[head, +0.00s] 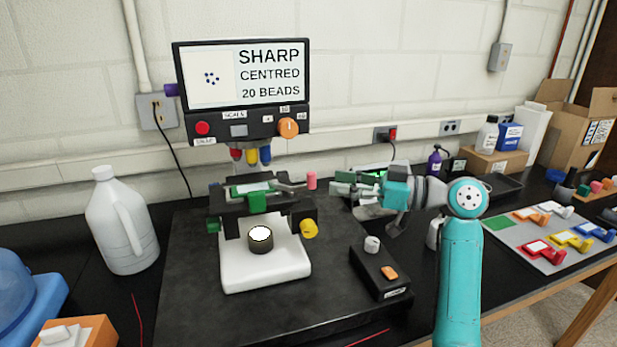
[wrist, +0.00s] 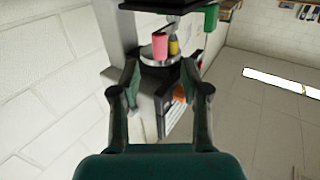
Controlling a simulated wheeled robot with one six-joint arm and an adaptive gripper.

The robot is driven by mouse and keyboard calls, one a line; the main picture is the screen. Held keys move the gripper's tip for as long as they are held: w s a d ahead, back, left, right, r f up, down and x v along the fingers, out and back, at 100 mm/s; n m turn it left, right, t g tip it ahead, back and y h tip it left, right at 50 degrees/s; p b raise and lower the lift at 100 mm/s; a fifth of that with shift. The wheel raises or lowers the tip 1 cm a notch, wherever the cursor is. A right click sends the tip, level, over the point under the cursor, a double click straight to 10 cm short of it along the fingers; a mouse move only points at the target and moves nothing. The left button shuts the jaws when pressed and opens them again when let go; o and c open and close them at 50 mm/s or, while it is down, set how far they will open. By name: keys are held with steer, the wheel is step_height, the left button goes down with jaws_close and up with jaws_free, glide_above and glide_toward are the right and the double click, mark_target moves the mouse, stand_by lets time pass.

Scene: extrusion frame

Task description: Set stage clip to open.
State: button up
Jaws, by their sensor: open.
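The microscope stage (head: 265,203) carries a slide (head: 250,188). A dark lever arm reaches right from the stage and ends in an upright pink knob (head: 311,180), which appears to be the stage clip's handle. My gripper (head: 335,184) is open and empty just right of the knob, with its fingers pointing left toward it. In the wrist view, the pink knob (wrist: 160,45) shows between and slightly beyond the tips of my open gripper (wrist: 159,65). I see no contact. Whether the clip is open or shut on the slide is too small to tell.
The screen (head: 245,75) above reads "SHARP CENTRED 20 BEADS". Coloured objectives (head: 251,155) hang over the stage. A yellow knob (head: 309,229) sits below the lever. A control box (head: 380,270) stands front right, and a white jug (head: 122,220) left.

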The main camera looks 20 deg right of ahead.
mark_target(311, 187)
steer(key=x, duration=0.7)
jaws_close()
